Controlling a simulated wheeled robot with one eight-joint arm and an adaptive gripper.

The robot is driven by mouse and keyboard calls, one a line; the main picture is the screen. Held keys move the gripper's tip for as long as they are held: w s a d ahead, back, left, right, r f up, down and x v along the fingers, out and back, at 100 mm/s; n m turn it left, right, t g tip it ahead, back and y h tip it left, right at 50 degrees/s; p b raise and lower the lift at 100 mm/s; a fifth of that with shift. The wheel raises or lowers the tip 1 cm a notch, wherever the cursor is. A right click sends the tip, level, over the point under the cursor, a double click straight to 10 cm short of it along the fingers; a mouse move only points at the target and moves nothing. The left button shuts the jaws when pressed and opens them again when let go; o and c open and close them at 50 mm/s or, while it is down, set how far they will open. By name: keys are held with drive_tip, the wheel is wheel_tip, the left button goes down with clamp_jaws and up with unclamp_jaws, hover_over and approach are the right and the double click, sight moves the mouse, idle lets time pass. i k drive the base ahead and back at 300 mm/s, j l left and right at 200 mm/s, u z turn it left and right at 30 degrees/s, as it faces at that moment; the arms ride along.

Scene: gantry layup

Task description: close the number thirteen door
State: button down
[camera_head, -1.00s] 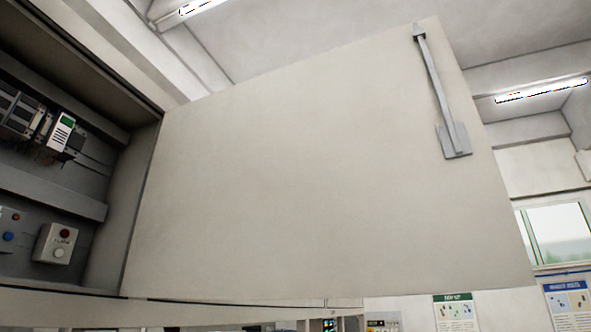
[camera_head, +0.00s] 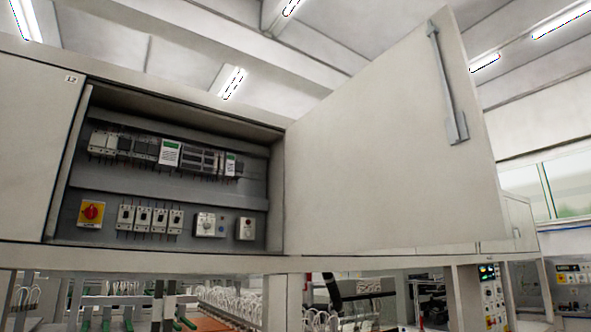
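An open cabinet door (camera_head: 385,150) is hinged at the right side of an open electrical compartment (camera_head: 160,190) and swings out toward me on the right. A grey bar handle (camera_head: 447,85) is mounted near its free edge. No number can be read on this open door. The closed door (camera_head: 32,150) to the left carries the label 12 (camera_head: 71,79). The compartment shows rows of breakers, a red-and-yellow rotary switch (camera_head: 91,212) and small control boxes (camera_head: 209,225). My gripper is not in view.
The cabinet row runs overhead on a pale beam (camera_head: 150,259). Beneath it are white cable bundles (camera_head: 228,303) and a support post (camera_head: 275,300). A panel with lit displays (camera_head: 490,290) stands at the lower right. The space left of the open door, before the compartment, looks clear.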

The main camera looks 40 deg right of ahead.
sight(378, 164)
drive_tip(key=l+u, duration=0.25)
drive_tip(key=l, duration=0.35)
drive_tip(key=l+u, duration=0.3)
drive_tip(key=l, duration=0.3)
drive_tip(key=k+l+u, duration=0.25)
drive_tip(key=l, duration=0.3)
drive_tip(key=i, duration=0.1)
